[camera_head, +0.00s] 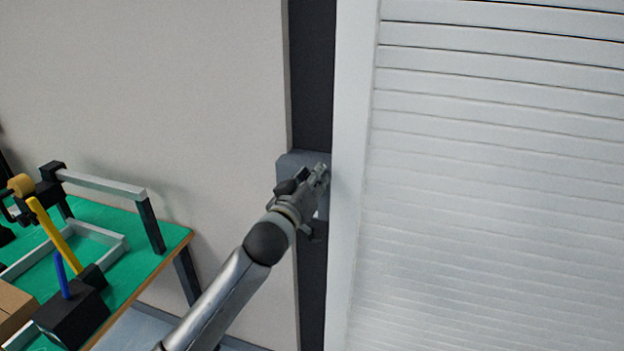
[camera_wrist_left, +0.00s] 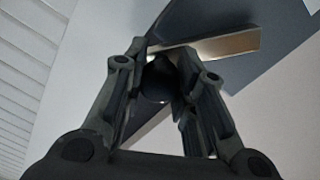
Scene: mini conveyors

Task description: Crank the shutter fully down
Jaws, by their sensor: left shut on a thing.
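The white slatted shutter (camera_head: 495,170) fills the right of the head view. Its slats also show at the left of the wrist view (camera_wrist_left: 28,70). A grey crank housing (camera_head: 290,162) sits on the dark strip left of the shutter's frame. My left gripper (camera_head: 318,176) is in front of this housing and hides much of the crank. In the wrist view its fingers (camera_wrist_left: 155,68) are closed around a dark round crank knob (camera_wrist_left: 157,82). A pale metal crank arm (camera_wrist_left: 228,45) extends to the right behind the fingers. The shutter's bottom edge is out of view.
A green-topped table (camera_head: 140,262) stands at the lower left with a metal-bar frame (camera_head: 105,186), a yellow lever (camera_head: 52,236) and a dark block with a blue stick (camera_head: 70,312). A plain wall (camera_head: 180,80) lies between the table and the dark strip (camera_head: 311,75).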

